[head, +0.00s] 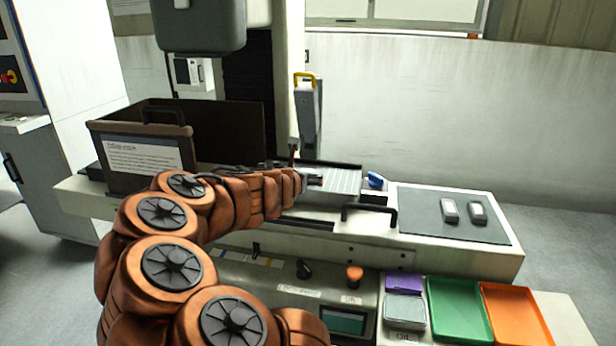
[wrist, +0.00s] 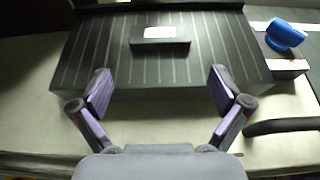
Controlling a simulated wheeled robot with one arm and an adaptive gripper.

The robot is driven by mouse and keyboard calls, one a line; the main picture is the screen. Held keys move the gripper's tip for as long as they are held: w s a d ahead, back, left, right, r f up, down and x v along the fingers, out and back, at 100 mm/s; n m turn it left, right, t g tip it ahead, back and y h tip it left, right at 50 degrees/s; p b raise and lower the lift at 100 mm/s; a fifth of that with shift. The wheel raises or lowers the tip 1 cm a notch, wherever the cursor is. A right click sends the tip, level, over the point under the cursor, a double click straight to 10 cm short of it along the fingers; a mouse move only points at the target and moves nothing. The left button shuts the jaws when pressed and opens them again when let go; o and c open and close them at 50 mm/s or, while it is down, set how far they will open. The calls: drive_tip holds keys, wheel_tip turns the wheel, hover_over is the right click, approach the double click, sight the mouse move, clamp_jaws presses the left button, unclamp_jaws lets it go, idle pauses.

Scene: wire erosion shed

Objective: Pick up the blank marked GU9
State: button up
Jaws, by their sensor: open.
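In the wrist view, a dark rectangular block (wrist: 160,40) with a white label on top lies on a grey slotted plate (wrist: 90,65). Its marking is too small to read. My gripper (wrist: 160,88) is open and empty, its purple-lined fingers spread at the near edge of the plate, with the block beyond the fingertips. In the head view, two grey blocks with pale labels, a left one (head: 450,211) and a right one (head: 478,214), lie on a dark mat (head: 425,222). Their markings are also unreadable. I cannot tell which block is GU9.
A blue object (wrist: 286,34) sits right of the plate, near a black bar handle (wrist: 285,126). A brown open-topped box (head: 125,180) with a notice stands at the left. Purple (head: 404,281), green (head: 460,310) and orange (head: 516,315) trays lie at front right.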

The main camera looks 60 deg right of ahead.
drive_tip(key=shift+x, duration=3.8)
drive_tip(key=shift+r, duration=0.1)
drive_tip(key=c, duration=1.3)
drive_tip(key=shift+c, duration=0.5)
drive_tip(key=shift+r+p, duration=0.15)
drive_tip(key=shift+p, duration=0.15)
